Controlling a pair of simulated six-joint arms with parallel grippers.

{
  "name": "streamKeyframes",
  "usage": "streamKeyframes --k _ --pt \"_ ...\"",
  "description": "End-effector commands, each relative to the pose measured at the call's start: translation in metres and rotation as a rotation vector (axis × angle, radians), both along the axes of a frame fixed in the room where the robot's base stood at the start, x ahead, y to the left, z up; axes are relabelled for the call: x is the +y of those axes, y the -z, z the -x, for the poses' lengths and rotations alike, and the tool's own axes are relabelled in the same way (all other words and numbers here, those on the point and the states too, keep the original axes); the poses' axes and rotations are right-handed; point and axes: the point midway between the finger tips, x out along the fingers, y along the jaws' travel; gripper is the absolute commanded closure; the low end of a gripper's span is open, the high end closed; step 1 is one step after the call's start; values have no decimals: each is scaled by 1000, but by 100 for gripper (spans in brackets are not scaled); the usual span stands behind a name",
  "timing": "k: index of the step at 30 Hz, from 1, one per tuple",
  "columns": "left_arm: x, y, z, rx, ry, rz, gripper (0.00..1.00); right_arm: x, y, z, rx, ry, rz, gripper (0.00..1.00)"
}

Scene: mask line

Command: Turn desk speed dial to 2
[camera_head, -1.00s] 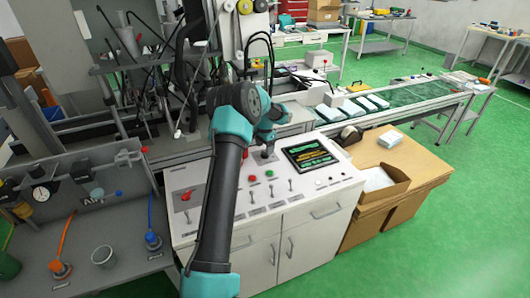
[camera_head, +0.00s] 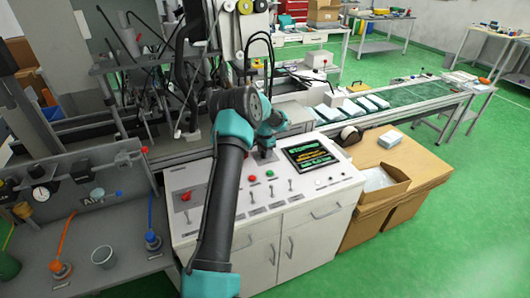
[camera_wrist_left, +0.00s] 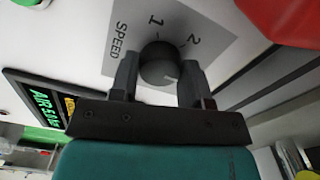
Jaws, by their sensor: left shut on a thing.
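The speed dial (camera_wrist_left: 158,64) is a dark round knob on a grey plate marked SPEED, with the numbers 1 and 2 beside it. My left gripper (camera_wrist_left: 160,82) has one finger on each side of the knob and is shut on it. A small pale mark shows on the knob, but I cannot tell which number it points to. In the head view my left gripper (camera_head: 265,152) is low over the white desk panel (camera_head: 232,222), behind my arm, and the dial is hidden there. My right gripper is not in view.
The panel also carries a lit display (camera_head: 309,156), a red button (camera_head: 254,178), a green button (camera_head: 270,172) and several toggle switches. A red knob (camera_wrist_left: 285,20) is close by in the wrist view. A conveyor (camera_head: 410,98) runs behind the desk.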

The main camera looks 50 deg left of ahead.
Motion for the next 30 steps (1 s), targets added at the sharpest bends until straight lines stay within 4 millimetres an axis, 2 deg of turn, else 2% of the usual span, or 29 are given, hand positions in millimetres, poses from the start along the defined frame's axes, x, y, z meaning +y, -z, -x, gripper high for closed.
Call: streamKeyframes --k 3,17,30 --pt "0 0 0 0 0 0 81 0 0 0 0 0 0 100" --pt "0 0 0 0 -78 0 81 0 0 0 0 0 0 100" --pt "0 0 0 0 -403 0 81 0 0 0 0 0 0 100"
